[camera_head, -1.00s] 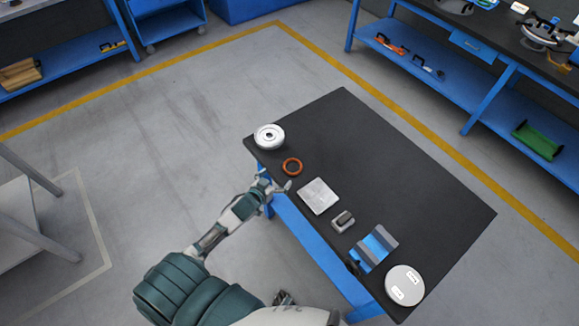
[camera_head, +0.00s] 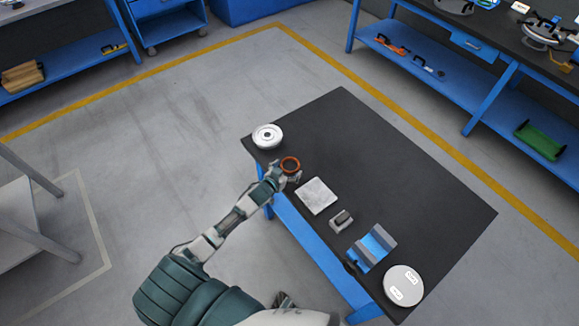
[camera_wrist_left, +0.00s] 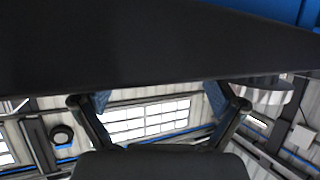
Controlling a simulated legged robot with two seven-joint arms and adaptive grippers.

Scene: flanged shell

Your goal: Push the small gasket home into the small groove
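A pale round part, likely the shell (camera_wrist_left: 265,90), shows at the right there. My right gripper is not seen.
On the black table (camera_head: 390,170) lie a light square plate (camera_head: 318,196), a small grey block (camera_head: 341,220), a blue and grey holder (camera_head: 372,248) and a white labelled disc (camera_head: 403,285). The table's right half is clear.

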